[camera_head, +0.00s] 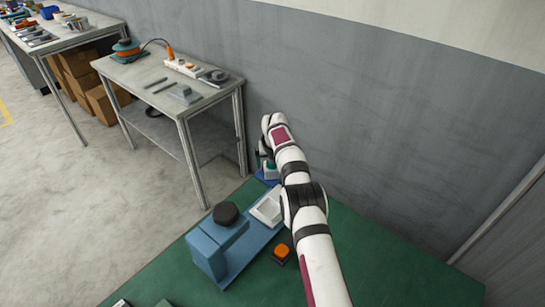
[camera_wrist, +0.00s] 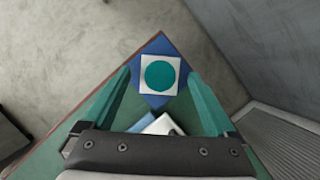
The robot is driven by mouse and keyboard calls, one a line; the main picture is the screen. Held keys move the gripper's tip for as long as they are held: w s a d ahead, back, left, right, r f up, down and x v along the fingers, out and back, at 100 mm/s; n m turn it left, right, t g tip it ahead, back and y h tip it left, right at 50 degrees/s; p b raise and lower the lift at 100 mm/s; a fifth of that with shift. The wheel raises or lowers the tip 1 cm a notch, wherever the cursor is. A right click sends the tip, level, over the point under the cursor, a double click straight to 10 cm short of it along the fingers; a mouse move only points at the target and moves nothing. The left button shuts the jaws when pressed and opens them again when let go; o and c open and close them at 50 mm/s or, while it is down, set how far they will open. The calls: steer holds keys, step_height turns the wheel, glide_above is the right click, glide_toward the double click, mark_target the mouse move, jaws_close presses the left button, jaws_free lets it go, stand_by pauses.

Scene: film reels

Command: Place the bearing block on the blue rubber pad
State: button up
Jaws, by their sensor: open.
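A white square block with a teal round top, which looks like the bearing block (camera_wrist: 160,75), lies flat on the blue rubber pad (camera_wrist: 157,45) in the wrist view. The pad's corners show around it, turned against the block's edges. In the head view the pad (camera_head: 266,181) shows as a small blue patch, largely hidden by my arm. My gripper (camera_wrist: 160,78) is open, with one teal finger on each side of the block and a gap between each finger and the block. In the head view the gripper (camera_head: 264,160) is mostly hidden behind my wrist.
On the green bench (camera_head: 350,250) stand a blue fixture (camera_head: 207,255) with a black disc (camera_head: 226,213), a white tray (camera_head: 267,208) and an orange button (camera_head: 281,250). A grey wall (camera_head: 400,130) runs behind. A side table (camera_head: 150,75) with tools stands at left.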

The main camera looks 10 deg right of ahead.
steer(key=v, duration=1.1)
steer(key=s+r+n+g, duration=0.1)
steer(key=s+r+n, duration=0.85)
steer(key=s, duration=0.55)
steer(key=s+f+n+g+y, duration=0.1)
steer(key=s+f+n+g, duration=0.1)
steer(key=s+n, duration=1.9)
steer(key=s+g, duration=0.1)
steer(key=s, duration=1.2)
steer(key=shift+g+y, duration=0.3)
steer(key=shift+y, duration=0.1)
steer(key=shift+s, duration=0.15)
